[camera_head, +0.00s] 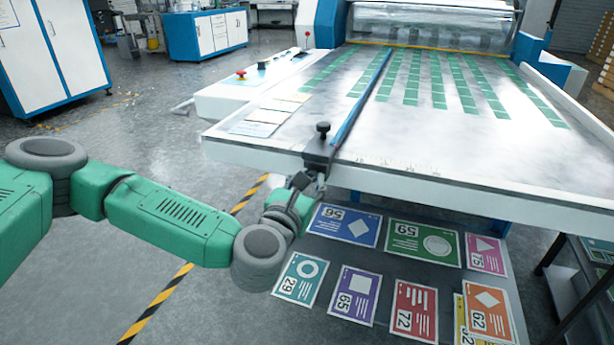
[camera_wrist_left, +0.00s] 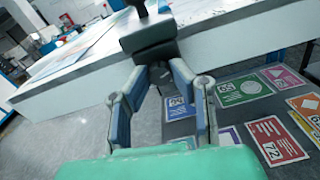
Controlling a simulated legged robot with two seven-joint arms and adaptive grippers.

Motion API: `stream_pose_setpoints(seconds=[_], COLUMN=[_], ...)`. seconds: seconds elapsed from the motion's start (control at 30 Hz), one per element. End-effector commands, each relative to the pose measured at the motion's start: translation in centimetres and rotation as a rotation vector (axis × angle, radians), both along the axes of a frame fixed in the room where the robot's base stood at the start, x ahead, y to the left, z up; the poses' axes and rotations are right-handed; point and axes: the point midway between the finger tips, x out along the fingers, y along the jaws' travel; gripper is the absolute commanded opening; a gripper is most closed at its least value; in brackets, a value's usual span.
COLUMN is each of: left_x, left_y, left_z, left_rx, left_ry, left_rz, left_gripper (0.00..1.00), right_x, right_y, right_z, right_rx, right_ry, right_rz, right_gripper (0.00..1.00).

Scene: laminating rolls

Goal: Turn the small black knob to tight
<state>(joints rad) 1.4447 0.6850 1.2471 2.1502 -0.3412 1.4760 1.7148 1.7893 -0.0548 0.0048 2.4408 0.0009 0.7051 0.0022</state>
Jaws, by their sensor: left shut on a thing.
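A black clamp block (camera_head: 318,152) sits on the front edge of the white machine table, at the near end of a long blue rail. A black knob (camera_head: 322,127) stands upright on top of it; the wrist view shows its lower part (camera_wrist_left: 138,6). My left gripper (camera_head: 309,184) is just below and in front of the block. In the left wrist view its fingertips (camera_wrist_left: 160,72) close together at the lower front of the block (camera_wrist_left: 149,38). They are shut on a small black knob there, mostly hidden between the fingertips. My right gripper is not in view.
The white table (camera_head: 450,165) spreads behind the clamp, with rows of green patches. A blue rail (camera_head: 362,98) runs back from the clamp. Numbered coloured cards lie on a grey shelf (camera_head: 385,275) below. Floor at left is open.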

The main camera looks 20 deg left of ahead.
Motion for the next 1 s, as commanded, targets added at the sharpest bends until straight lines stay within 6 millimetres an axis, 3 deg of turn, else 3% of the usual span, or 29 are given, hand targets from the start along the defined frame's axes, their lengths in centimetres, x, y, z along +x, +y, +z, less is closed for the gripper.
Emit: stream_pose_setpoints(seconds=[1.0], left_x=[-0.3], left_y=[0.0], left_z=[-0.4], left_rx=[0.963], left_ry=[-0.02], left_rz=[-0.009], left_gripper=[0.0], right_x=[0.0], right_y=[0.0], right_z=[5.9], right_rx=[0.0], right_ry=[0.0], right_rz=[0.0], right_gripper=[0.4])
